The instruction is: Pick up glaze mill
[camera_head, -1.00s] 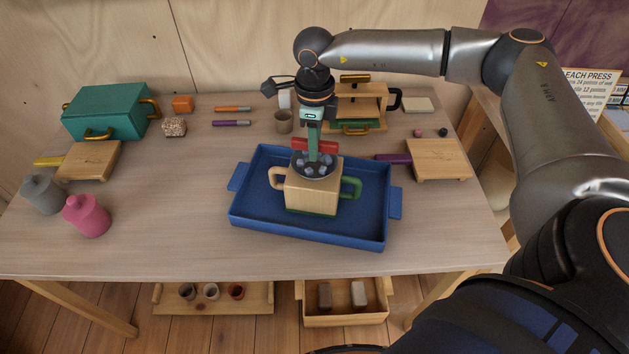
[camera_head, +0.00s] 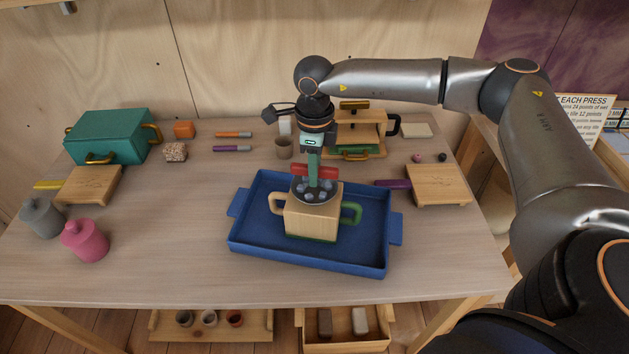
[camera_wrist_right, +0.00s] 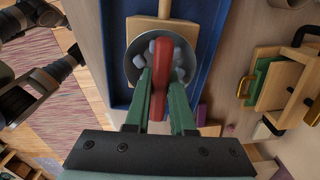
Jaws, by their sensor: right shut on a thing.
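The glaze mill appears to be the wooden block (camera_head: 312,219) with a tan loop handle on its left and a green one on its right. It stands upright inside the blue tray (camera_head: 262,250). A metal bowl with grey-blue lumps and a red crossbar (camera_head: 314,172) is on its top. My right gripper (camera_head: 314,174) comes straight down from above, its green fingers shut on the red crossbar. In the right wrist view the fingers (camera_wrist_right: 160,100) flank the red bar (camera_wrist_right: 160,78) over the bowl. Whether the block's underside touches the tray is hidden. My left gripper is not seen.
A teal box (camera_head: 108,136), pink jar (camera_head: 85,241) and grey jar (camera_head: 41,218) stand on the left. A wooden press-like stand (camera_head: 352,128) and beige cup (camera_head: 284,148) are behind the tray. A wooden board (camera_head: 438,184) lies right.

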